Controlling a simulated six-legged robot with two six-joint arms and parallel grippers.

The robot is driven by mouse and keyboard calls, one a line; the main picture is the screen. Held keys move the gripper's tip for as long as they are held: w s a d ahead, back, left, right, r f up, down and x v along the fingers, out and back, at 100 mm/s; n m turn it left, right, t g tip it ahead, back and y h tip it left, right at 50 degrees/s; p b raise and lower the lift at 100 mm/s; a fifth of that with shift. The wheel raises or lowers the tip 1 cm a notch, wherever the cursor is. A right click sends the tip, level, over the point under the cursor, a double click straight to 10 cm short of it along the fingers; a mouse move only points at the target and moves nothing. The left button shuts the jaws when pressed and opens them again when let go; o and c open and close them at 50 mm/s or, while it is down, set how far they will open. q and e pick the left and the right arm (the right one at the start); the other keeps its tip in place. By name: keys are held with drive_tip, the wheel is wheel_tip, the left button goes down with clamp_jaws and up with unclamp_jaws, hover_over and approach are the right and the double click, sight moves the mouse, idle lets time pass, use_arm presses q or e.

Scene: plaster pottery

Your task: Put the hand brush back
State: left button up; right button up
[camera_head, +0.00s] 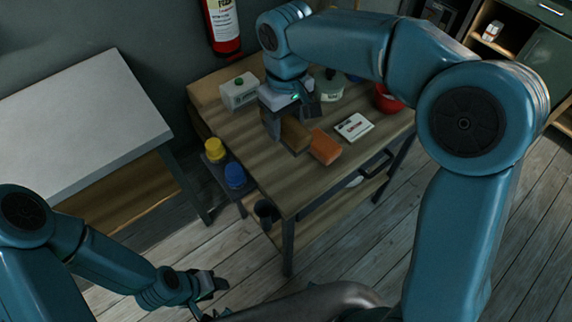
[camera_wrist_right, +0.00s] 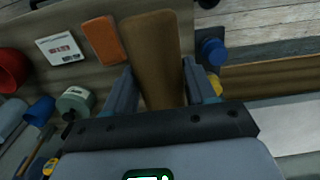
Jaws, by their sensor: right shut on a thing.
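The hand brush, a brown wooden block-like piece (camera_head: 294,134), is at the workbench (camera_head: 262,160) in the head view. In the right wrist view the brush (camera_wrist_right: 153,48) lies between the two fingers and reaches away from the palm. My right gripper (camera_head: 284,128) is shut on it, low over the bench top near its left side. I cannot tell whether the brush touches the bench; its bristles are not visible. My left gripper (camera_head: 212,290) is low at the bottom of the head view, away from the bench, and its jaw opening is unclear.
An orange block (camera_head: 325,147) lies right beside the brush. A white-faced box (camera_head: 354,127), red bowl (camera_head: 389,100), lidded jar (camera_head: 328,86) and white carton (camera_head: 240,91) stand on the bench. Yellow (camera_head: 215,150) and blue (camera_head: 235,176) containers sit on a side shelf. A pale table (camera_head: 75,125) stands left.

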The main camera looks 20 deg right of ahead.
wheel_tip(320, 180, down, 11)
drive_tip(key=shift+a+r, duration=0.1)
drive_tip(key=shift+r, duration=0.05)
drive_tip(key=shift+f, duration=2.05)
drive_tip(key=shift+f, duration=0.25)
drive_tip(key=o, duration=1)
drive_tip(key=shift+r, duration=0.1)
wheel_tip(320, 180, up, 12)
drive_tip(key=shift+r, duration=0.2)
